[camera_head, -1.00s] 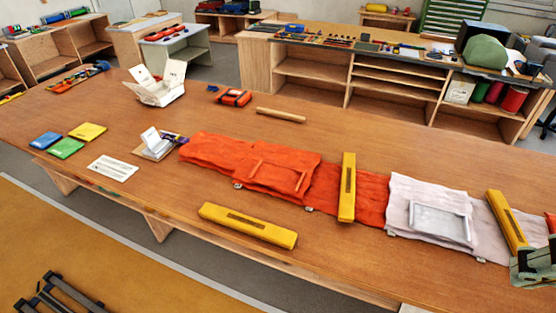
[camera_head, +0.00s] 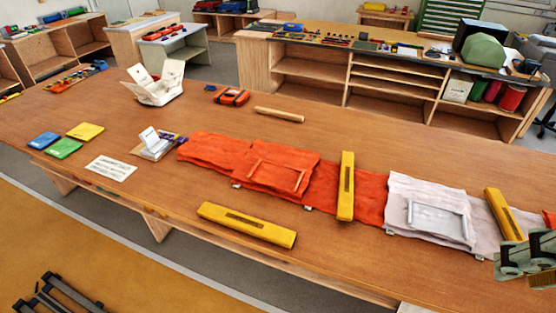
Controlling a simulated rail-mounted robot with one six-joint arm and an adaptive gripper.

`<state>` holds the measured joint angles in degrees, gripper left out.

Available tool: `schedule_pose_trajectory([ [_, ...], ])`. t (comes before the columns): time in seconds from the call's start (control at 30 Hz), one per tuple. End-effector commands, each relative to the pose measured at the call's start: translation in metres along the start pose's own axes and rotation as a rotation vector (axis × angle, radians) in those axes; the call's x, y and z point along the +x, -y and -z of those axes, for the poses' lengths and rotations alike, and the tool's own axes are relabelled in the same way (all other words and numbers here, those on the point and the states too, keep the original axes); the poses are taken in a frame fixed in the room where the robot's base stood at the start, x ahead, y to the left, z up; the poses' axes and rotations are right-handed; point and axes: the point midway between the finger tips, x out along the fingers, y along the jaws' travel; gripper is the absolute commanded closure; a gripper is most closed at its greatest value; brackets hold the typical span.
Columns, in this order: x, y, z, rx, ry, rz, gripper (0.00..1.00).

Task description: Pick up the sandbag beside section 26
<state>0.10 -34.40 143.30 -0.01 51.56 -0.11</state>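Three long yellow bars that look like the sandbags are on the table. One yellow bar (camera_head: 247,224) lies on bare wood in front of the orange fabric (camera_head: 215,152). A second yellow bar (camera_head: 346,186) lies across the orange fabric. A third yellow bar (camera_head: 503,214) lies across the pale fabric (camera_head: 405,190) at the right. No section number is readable, so I cannot tell which is section 26. My gripper (camera_head: 522,262) is at the right edge, partly cut off, near the third bar's lower end. Its fingers are not clear, and I see nothing held.
A wooden rod (camera_head: 279,115) and an orange-black item (camera_head: 233,97) lie behind the fabric. An open white box (camera_head: 157,84), a small white stand (camera_head: 155,143) and coloured pads (camera_head: 64,148) are at the left. The table's front strip is mostly clear.

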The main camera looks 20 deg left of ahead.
Motion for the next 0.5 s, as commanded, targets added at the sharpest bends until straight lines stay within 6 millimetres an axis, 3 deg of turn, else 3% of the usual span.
schedule_pose_trajectory([
  [0.3,0.0,0.0,0.0,0.0,0.0,0.0,0.53],
  [0.5,0.0,0.0,0.0,0.0,0.0,0.0,0.51],
])
